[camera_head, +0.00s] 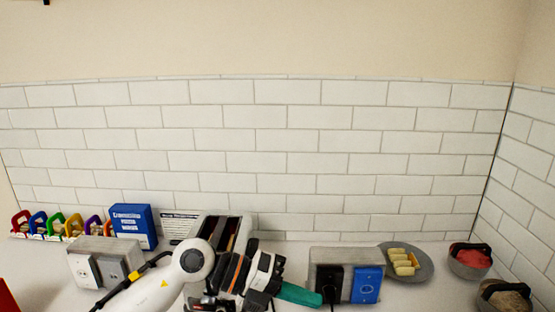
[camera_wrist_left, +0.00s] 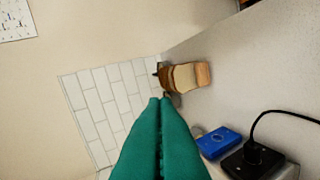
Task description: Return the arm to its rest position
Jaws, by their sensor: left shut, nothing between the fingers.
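My left arm comes in from the bottom left of the head view, low over the counter (camera_head: 385,300). My left gripper (camera_head: 300,294) has teal fingers, and they point right, in front of a grey socket box (camera_head: 345,257). In the left wrist view the gripper (camera_wrist_left: 160,102) shows its two teal fingers pressed together, with nothing between them. No right gripper shows in either view.
Behind my arm stand a metal toaster-like box (camera_head: 238,222) and a blue box (camera_head: 132,226). Another socket box (camera_head: 105,262) is at left. A grey plate (camera_head: 425,270) with yellow pieces and two bowls (camera_head: 468,264) (camera_head: 503,297) are at right. A black cable (camera_wrist_left: 285,114) runs from a plug (camera_wrist_left: 255,160).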

